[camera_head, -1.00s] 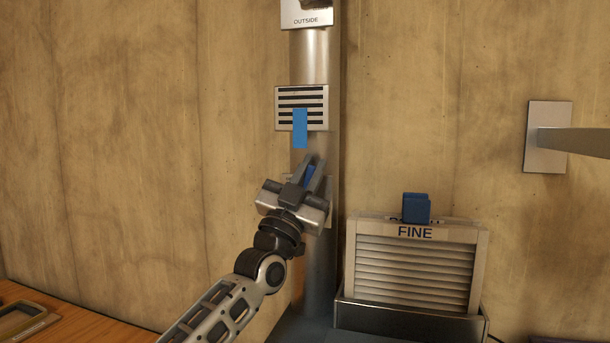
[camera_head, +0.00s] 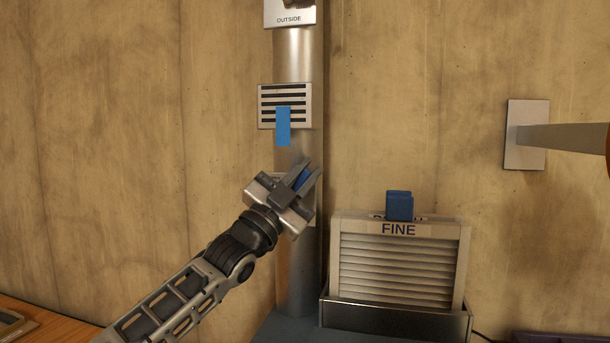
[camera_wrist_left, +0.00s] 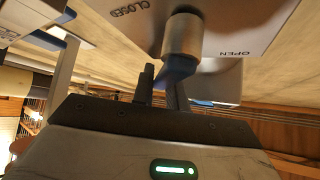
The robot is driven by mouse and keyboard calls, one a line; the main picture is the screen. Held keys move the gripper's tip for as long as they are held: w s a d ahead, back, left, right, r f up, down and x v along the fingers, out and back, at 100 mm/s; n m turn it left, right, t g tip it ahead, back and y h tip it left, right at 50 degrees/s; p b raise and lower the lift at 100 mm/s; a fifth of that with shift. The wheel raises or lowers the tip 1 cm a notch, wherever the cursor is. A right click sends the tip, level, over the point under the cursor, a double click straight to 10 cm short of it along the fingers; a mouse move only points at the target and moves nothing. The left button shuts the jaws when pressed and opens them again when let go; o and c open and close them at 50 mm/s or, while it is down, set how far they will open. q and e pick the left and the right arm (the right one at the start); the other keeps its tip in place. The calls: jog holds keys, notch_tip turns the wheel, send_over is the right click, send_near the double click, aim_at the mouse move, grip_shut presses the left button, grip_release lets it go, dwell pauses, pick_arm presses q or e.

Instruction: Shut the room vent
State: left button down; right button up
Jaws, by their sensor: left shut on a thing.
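The pipe (camera_head: 295,55) runs up the wall. On it is a slotted vent grille (camera_head: 299,92) with a blue strip (camera_head: 283,127) hanging straight down over its front. Below the grille, my left gripper (camera_head: 306,175) is shut on a blue lever (camera_head: 303,177), which leans up and to the right. In the left wrist view the blue lever (camera_wrist_left: 178,75) sits between my fingers, under a round metal hub (camera_wrist_left: 182,38). The hub stands on a plate (camera_wrist_left: 225,22) marked CLOSED and OPEN. My fingers partly hide the lever. My right gripper is out of view.
A box marked FINE (camera_head: 400,260) with a blue block (camera_head: 399,205) on top stands right of the pipe. A plate marked OUTSIDE (camera_head: 289,17) is at the top. A wall bracket (camera_head: 526,135) juts out at the right. A wooden surface (camera_head: 45,325) lies lower left.

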pick_arm(q)
jog(key=c, duration=1.4)
grip_release()
jog(key=b+v, duration=0.3)
jog(key=v, duration=1.3)
jog(key=shift+b, duration=0.3)
